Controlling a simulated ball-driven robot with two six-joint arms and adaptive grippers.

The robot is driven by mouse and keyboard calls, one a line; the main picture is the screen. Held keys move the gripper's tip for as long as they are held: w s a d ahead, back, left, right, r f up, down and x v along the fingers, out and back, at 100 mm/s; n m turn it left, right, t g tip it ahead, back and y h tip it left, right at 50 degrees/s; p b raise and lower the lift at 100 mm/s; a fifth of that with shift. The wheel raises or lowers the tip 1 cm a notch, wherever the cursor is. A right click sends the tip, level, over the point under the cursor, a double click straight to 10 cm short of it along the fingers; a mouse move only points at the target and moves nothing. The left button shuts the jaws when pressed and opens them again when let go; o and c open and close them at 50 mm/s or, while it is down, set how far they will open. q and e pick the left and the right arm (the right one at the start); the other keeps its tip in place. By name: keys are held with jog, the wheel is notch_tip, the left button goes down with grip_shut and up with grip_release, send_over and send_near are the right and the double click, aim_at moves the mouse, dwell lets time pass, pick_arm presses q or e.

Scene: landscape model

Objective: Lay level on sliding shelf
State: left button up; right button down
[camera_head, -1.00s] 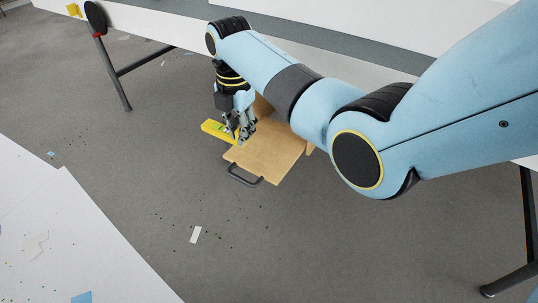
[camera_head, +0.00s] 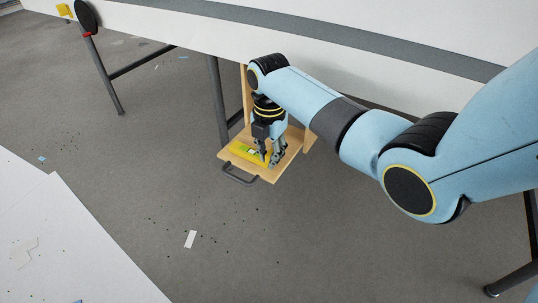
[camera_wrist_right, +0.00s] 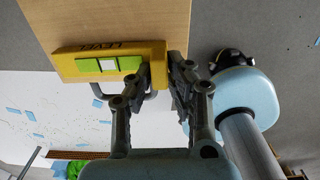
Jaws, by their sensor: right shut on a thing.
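The yellow level (camera_head: 247,154) is over the wooden sliding shelf (camera_head: 269,176), which is pulled out under the white table and has a dark handle (camera_head: 239,175) at its front. My right gripper (camera_head: 270,162) is shut on one end of the level. In the right wrist view the level (camera_wrist_right: 75,66), with its green vial window, lies across the near part of the shelf board (camera_wrist_right: 120,20), and the right gripper's fingers (camera_wrist_right: 172,82) close on its right end. I cannot tell whether the level touches the board. My left gripper is not in view.
The white table (camera_head: 420,100) with a grey stripe stands above and behind the shelf, on dark legs (camera_head: 215,100). Another white tabletop (camera_head: 60,240) is at the lower left. Open grey floor with scattered scraps lies in front of the shelf.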

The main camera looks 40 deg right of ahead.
jog(key=c, duration=1.3)
grip_release()
jog(key=shift+f, duration=0.1)
jog(key=shift+o, duration=0.2)
